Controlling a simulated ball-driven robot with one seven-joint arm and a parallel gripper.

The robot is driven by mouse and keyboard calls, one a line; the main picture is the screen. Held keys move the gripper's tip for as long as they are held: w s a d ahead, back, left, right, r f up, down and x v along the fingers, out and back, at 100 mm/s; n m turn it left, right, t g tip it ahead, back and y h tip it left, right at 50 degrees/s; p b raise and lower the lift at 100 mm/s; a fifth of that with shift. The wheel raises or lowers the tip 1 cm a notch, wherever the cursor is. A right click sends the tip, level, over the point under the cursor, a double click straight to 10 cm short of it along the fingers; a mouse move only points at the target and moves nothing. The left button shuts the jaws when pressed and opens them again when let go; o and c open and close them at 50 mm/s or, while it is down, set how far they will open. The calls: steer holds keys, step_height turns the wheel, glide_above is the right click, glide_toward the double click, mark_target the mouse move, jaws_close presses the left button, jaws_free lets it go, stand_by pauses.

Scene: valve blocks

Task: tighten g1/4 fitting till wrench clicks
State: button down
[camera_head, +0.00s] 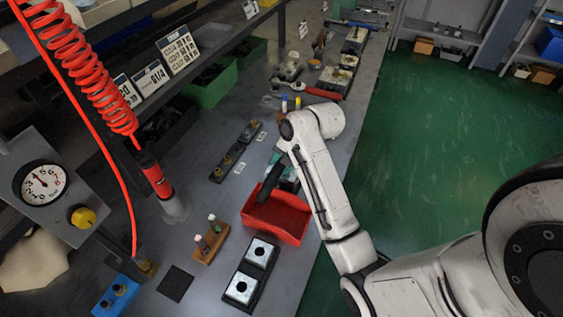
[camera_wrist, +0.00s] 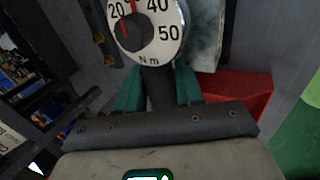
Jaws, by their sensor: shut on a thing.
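My gripper (camera_head: 286,178) is above the bench, over the back edge of the red bin. In the wrist view its two teal fingers (camera_wrist: 158,92) are shut on the dark handle of a torque wrench (camera_wrist: 156,84). The wrench has a round white dial (camera_wrist: 148,30) marked in N m with a red needle. Valve blocks (camera_head: 335,80) stand on the far bench. I cannot tell which fitting is the G1/4 one.
A red bin (camera_head: 277,222) lies under my gripper. A dark rack with brass pieces (camera_head: 237,150) is to its left. A red-handled tool (camera_head: 322,94) lies farther back. Green floor is open at right.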

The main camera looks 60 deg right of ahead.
steer(key=shift+w+m+h, duration=0.4)
steer(key=shift+w+m, duration=0.5)
steer(key=shift+w, duration=0.4)
steer(key=shift+w+d+r+m+h+p, duration=0.15)
steer(key=shift+w+m+h+p, duration=0.15)
steer(key=shift+w+m, duration=0.45)
steer(key=shift+w+d, duration=0.1)
steer(key=shift+w, duration=0.4)
steer(key=shift+w, duration=0.1)
steer(key=shift+w+d+m+h, duration=0.2)
steer(key=shift+w+m+h, duration=0.1)
steer(key=shift+w+m, duration=0.3)
steer(key=shift+w+d+m+h, duration=0.2)
steer(key=shift+w+m+h, duration=0.1)
steer(key=shift+w+m, duration=0.2)
steer(key=shift+s+a+n+y+p, duration=0.2)
steer(key=shift+s+n+p, duration=0.3)
steer(key=shift+s+p, duration=0.15)
steer(key=shift+s+a+n+y+p, duration=0.2)
steer(key=shift+s+n+p, duration=0.3)
steer(key=shift+p, duration=0.25)
